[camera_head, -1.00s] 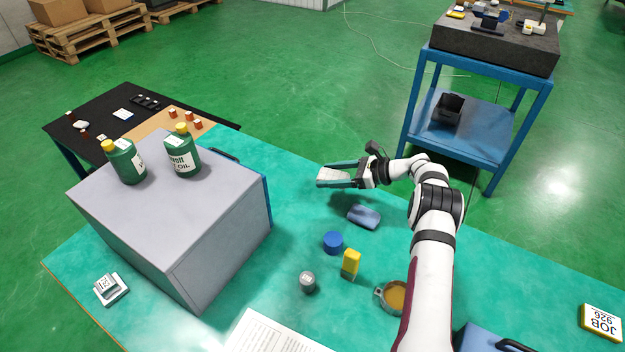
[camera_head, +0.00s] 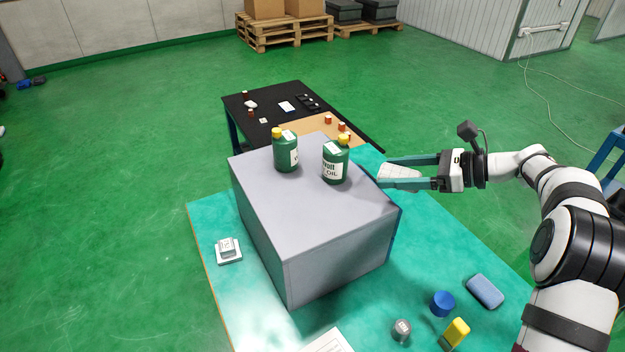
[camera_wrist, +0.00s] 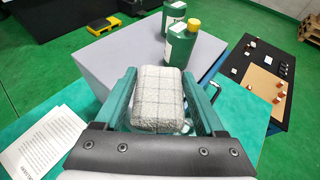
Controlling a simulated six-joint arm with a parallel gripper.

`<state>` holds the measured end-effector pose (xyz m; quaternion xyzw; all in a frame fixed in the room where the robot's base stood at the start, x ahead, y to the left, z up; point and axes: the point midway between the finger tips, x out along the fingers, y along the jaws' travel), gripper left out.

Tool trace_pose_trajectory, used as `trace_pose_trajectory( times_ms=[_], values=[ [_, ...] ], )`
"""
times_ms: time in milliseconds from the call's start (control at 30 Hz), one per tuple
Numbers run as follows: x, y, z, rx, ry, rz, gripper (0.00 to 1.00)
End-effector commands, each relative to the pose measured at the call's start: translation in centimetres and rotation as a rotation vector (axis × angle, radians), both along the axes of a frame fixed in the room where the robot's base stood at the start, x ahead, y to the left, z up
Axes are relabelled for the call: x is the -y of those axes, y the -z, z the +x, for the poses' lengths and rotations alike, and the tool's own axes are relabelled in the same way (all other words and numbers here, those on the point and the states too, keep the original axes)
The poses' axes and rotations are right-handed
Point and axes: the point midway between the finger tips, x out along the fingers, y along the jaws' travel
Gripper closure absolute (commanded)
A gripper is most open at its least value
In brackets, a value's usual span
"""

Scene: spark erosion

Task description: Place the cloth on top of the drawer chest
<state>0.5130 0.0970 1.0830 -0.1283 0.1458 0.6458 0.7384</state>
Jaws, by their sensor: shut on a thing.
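The cloth (camera_wrist: 158,100) is a pale grey-white folded bundle with a faint check. It is held between the two green fingers of my gripper (camera_head: 402,174), and it also shows in the head view (camera_head: 398,172). The grey drawer chest (camera_head: 312,222) stands on the green table; its flat top (camera_wrist: 132,58) is ahead of the cloth in the wrist view. My gripper is beside the chest's right edge in the head view, at about the height of its top. Two green oil bottles with yellow caps, one left (camera_head: 286,152) and one right (camera_head: 335,163), stand on the chest's far part.
The near part of the chest top is clear. A blue block (camera_head: 485,291), blue cap (camera_head: 442,303), yellow item (camera_head: 456,332) and grey cylinder (camera_head: 401,331) lie on the table to the right. A black-topped table (camera_head: 270,125) stands behind.

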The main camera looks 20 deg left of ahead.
Motion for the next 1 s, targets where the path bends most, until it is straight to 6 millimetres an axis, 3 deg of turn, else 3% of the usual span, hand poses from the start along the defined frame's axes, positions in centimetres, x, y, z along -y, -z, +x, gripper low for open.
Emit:
trace_pose_trajectory(
  times_ms=[33,100,267,633,833,1000],
  values=[
    [-2.0,-1.4,-1.1,0.003,-0.038,-0.001,0.82],
    [-4.2,-2.9,-2.5,0.002,-0.082,0.0,0.82],
    [-6.7,-4.2,-4.2,-0.002,-0.13,-0.002,0.82],
    [-16.7,1.6,-4.4,-0.005,-0.137,-0.002,0.82],
    [-18.3,3.4,-4.3,-0.005,-0.132,-0.002,0.82],
    [-18.3,6.5,-4.3,-0.005,-0.131,-0.003,0.82]
  ],
)
